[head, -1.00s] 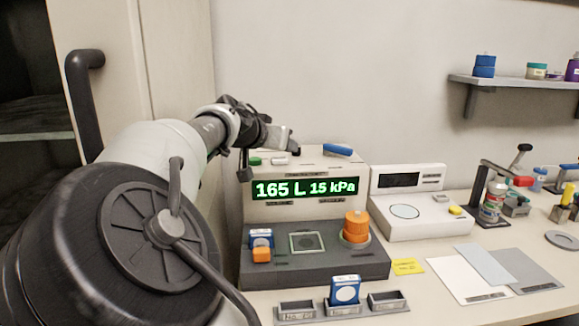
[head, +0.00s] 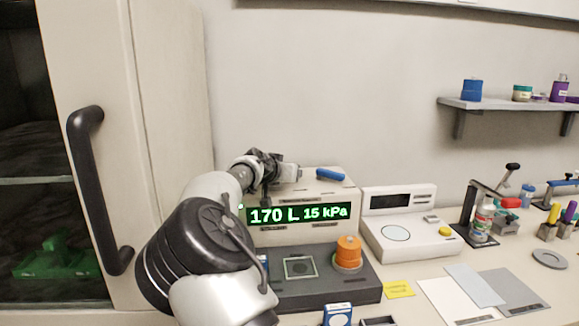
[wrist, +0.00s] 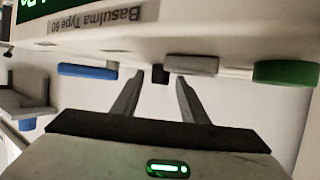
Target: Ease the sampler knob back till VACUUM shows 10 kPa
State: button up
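The sampler (head: 318,286) is a light box on a dark base. Its green display (head: 297,214) reads 170 L and 15 kPa. An orange knob-like part (head: 348,252) stands on the base's right side; I cannot tell whether it is the sampler knob. My gripper (head: 295,173) is at the sampler's top left, away from the orange part. In the wrist view its two fingers (wrist: 158,82) are apart, with a small black piece (wrist: 160,75) showing between their tips.
A white instrument (head: 410,236) with a blank screen stands just right of the sampler. A yellow note (head: 399,289) and flat sheets (head: 455,300) lie in front. A tall cabinet with a black handle (head: 88,190) is at the left. A wall shelf (head: 500,104) is at the right.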

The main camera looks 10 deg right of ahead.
jog(key=shift+w+d+f, duration=0.3)
jog(key=shift+w+f, duration=0.05)
jog(key=shift+w, duration=0.2)
grip_shut()
